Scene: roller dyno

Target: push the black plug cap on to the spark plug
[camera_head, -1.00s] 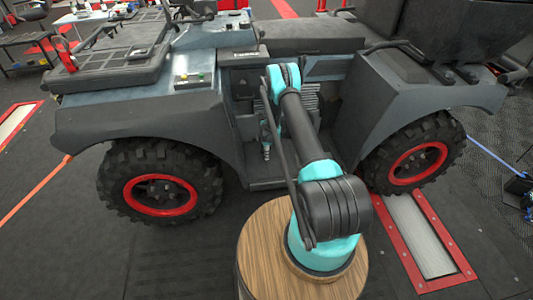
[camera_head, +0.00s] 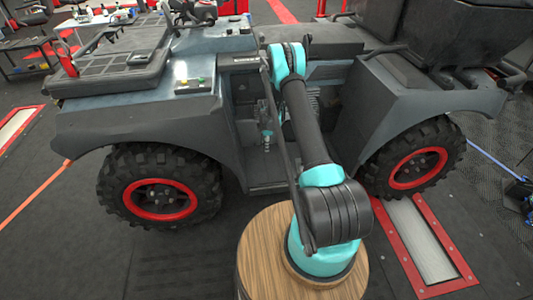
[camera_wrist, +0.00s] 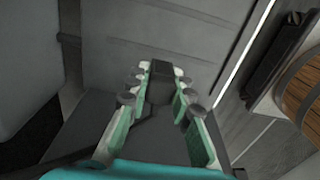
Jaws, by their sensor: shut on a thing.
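The black plug cap (camera_wrist: 159,88) is between the fingertips of my gripper (camera_wrist: 163,80) in the wrist view, and my gripper is shut on it. A dark strand that may be its lead runs toward the lower left beneath the fingers. In the head view my gripper (camera_head: 267,139) is small, pointing down in the open engine bay of the vehicle; the cap cannot be made out there. I cannot make out the spark plug in either view. The finned engine (camera_head: 314,103) shows only partly, behind my arm.
The grey vehicle (camera_head: 140,112) surrounds the bay, with a front fender to the left and a box-like rear body to the right. Grey panel walls (camera_wrist: 150,35) lie close ahead of the fingers. A round wooden stand (camera_head: 262,262) carries my arm's base.

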